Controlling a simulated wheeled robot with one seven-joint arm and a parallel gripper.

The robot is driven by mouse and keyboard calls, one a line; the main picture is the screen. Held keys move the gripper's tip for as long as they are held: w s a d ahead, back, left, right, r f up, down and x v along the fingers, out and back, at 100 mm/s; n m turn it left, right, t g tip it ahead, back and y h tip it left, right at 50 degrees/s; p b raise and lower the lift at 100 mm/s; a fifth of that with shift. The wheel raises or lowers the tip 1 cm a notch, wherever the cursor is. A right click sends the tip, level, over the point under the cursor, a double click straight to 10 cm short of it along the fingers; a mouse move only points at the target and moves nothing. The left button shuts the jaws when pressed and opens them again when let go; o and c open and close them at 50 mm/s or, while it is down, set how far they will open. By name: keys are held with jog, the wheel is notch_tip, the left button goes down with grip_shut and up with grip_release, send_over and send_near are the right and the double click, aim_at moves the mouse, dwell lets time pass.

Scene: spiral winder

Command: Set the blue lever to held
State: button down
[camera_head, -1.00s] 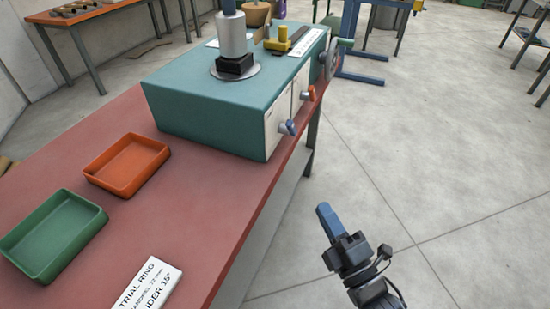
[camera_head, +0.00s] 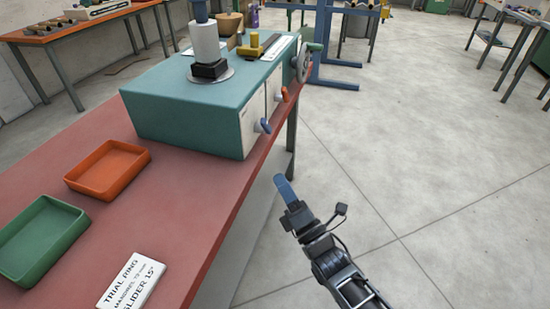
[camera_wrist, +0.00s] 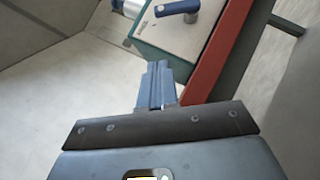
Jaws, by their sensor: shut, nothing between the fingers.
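The blue lever (camera_head: 265,126) sits on the pale front panel of the teal winder (camera_head: 190,115), near its near corner. It also shows at the top of the wrist view (camera_wrist: 178,9), sticking out sideways from its round pivot. My gripper (camera_head: 283,184) is shut and empty, to the right of the table edge and nearer to me than the lever. In the wrist view my fingers (camera_wrist: 158,80) are together and point toward the panel, with a gap between them and the lever. The lever's setting marks are too small to read.
An orange lever (camera_head: 285,94) and a handwheel (camera_head: 303,62) are farther along the panel. An orange tray (camera_head: 108,190), a green tray (camera_head: 38,252) and a white label card (camera_head: 133,282) lie on the red table (camera_head: 175,215). The floor to the right is free.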

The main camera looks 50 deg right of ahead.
aim_at(266, 127)
jog(key=s+d+r+p+x, duration=0.1)
jog(key=d+p+x, duration=0.1)
jog(key=x, duration=1)
jog(key=shift+d+p, duration=0.25)
jog(key=shift+p, duration=0.65)
